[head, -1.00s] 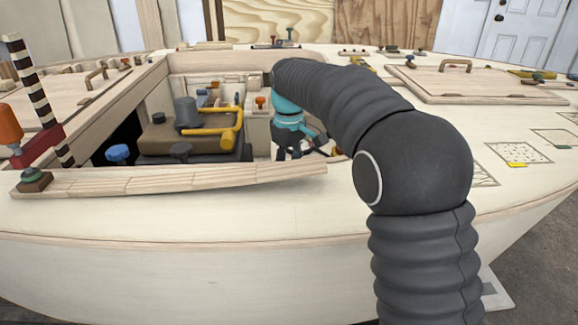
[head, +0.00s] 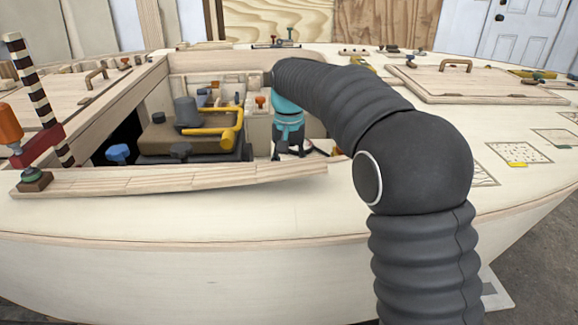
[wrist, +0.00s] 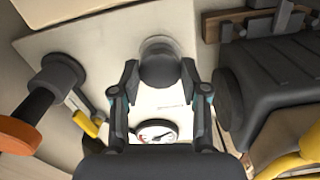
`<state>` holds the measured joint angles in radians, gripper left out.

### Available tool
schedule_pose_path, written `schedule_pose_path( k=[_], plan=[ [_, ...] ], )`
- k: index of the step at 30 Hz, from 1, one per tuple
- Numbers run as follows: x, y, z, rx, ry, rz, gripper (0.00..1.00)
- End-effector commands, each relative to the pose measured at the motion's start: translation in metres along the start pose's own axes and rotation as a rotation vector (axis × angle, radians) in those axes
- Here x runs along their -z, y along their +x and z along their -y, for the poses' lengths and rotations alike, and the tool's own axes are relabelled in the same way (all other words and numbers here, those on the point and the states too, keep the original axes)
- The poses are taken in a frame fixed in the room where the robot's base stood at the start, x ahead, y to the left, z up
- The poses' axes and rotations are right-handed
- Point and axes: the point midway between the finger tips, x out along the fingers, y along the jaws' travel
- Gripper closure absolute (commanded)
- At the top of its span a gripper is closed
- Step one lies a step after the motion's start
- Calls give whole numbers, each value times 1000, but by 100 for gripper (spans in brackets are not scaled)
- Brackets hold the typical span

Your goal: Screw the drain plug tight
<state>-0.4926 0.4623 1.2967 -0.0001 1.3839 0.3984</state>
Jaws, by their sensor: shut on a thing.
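My gripper (wrist: 158,84) points down into the open well of the hull. In the wrist view its two fingers stand on either side of a dark, round, short cylinder, the drain plug (wrist: 158,66), and are shut on it. The plug's threads and seat are hidden from view. In the head view my gripper (head: 289,150) hangs below its teal wrist at the right side of the well. The plug cannot be made out there.
A dial gauge (wrist: 155,131) lies close below the fingers in the wrist view. A dark engine block (wrist: 275,85) is close on the right, and an orange-ended handle (wrist: 25,130) is on the left. A wooden coaming (head: 170,180) edges the well's near side.

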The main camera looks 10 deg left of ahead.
Motion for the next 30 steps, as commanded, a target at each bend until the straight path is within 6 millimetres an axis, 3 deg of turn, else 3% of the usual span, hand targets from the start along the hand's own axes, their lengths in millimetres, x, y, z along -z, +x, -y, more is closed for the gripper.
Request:
schedule_pose_path(
  k=[30],
  plan=[
    [2, -4, 0, 6, 963, -7, 90]
  ],
)
